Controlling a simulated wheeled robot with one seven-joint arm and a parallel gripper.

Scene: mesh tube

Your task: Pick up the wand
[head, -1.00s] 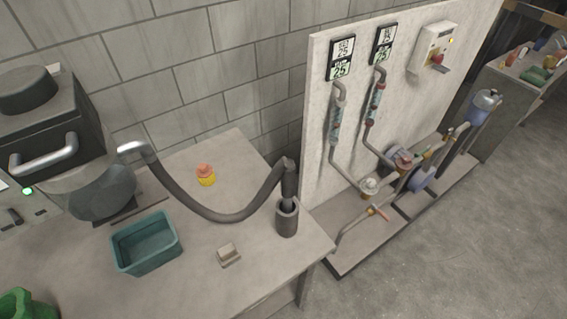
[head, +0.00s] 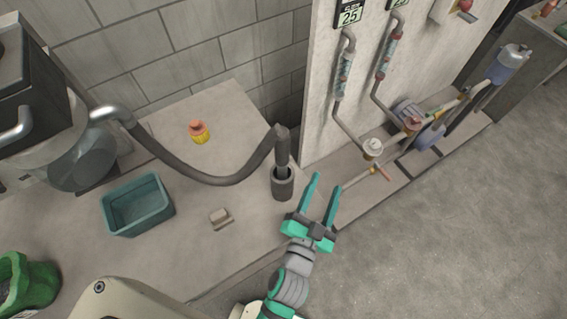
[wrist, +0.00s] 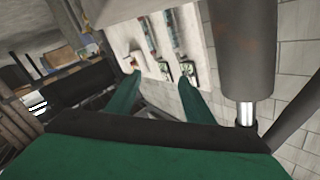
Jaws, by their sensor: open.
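The wand (head: 281,148) is a dark grey handle on the end of a thick grey hose, standing upright in a dark cylindrical holder (head: 283,184) near the table's right edge. My gripper (head: 327,181) is green, open and empty, just to the right of the holder, its fingers pointing toward the back wall. In the wrist view the two green fingers (wrist: 160,95) are spread apart with nothing between them. The dark wand (wrist: 240,40) with a shiny metal section below it shows close by, right of the fingers and outside them.
The hose (head: 200,177) sags across the table to a machine at the left. A teal bin (head: 138,229), a yellow-and-orange object (head: 199,132) and a small beige block (head: 221,218) sit on the table (head: 180,262). A pipe panel (head: 325,90) stands behind and right.

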